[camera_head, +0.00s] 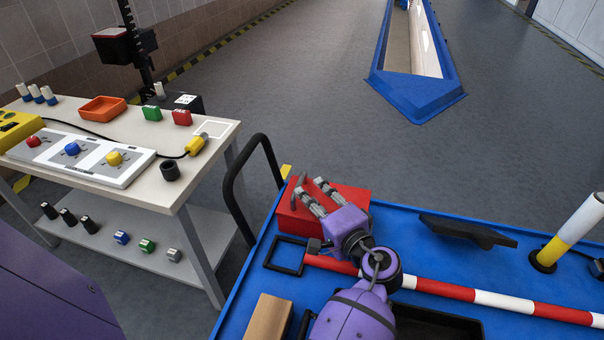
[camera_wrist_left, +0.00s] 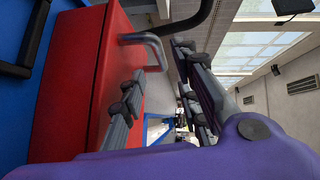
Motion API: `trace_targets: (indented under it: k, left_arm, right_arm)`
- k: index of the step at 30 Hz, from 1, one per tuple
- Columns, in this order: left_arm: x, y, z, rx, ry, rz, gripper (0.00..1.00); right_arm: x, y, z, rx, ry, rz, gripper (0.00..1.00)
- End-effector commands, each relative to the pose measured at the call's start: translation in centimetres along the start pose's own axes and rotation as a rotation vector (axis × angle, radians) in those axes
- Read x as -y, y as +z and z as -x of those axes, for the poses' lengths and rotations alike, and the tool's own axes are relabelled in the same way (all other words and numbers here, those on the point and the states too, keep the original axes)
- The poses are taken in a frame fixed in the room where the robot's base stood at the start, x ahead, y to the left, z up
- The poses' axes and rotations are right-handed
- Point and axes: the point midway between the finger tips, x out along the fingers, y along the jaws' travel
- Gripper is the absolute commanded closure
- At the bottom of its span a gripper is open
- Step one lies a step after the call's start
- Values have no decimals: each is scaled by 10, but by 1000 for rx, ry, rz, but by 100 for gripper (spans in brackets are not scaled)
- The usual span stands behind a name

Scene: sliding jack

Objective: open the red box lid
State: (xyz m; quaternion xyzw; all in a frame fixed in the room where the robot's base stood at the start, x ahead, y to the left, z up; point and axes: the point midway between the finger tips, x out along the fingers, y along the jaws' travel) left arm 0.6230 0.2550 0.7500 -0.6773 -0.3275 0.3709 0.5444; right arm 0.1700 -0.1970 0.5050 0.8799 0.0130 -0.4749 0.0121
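The red box (camera_head: 350,192) stands at the left back corner of the blue platform, and its lid looks shut. In the left wrist view the red box (camera_wrist_left: 75,80) fills the left side, with a bent grey handle (camera_wrist_left: 148,42) sticking out from it. My left gripper (camera_head: 311,188) is over the box, its fingers spread with a gap between them. In the left wrist view the gripper (camera_wrist_left: 160,85) has one finger against or close to the box face and the other apart from it. The handle is near the fingertips, not visibly gripped. My right gripper is not in view.
A red-and-white pole (camera_head: 450,288), a black frame (camera_head: 284,255) and a wooden block (camera_head: 268,320) lie on the blue platform (camera_head: 410,228). A black rail (camera_head: 232,180) curves up at its left edge. A workbench (camera_head: 150,190) with control panels stands left.

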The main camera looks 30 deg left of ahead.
Motion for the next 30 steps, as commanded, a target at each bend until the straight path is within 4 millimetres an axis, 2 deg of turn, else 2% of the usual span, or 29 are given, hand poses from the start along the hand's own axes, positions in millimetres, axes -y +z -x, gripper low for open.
trace_targets:
  k: [6, 13, 18, 25, 30]
  left_arm:
    - [2, 0, -32, 1, -4, -1, 70]
    - [1, 0, -64, 0, -3, -1, 70]
    - [1, 0, -74, -1, -2, 0, 70]
    - [1, 0, -75, 0, -1, 0, 70]
    - [1, 0, -75, 0, -1, 0, 91]
  right_arm:
    - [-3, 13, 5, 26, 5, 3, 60]
    - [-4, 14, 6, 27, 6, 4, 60]
    - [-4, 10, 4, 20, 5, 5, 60]
    - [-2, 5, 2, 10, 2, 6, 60]
    - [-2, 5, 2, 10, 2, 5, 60]
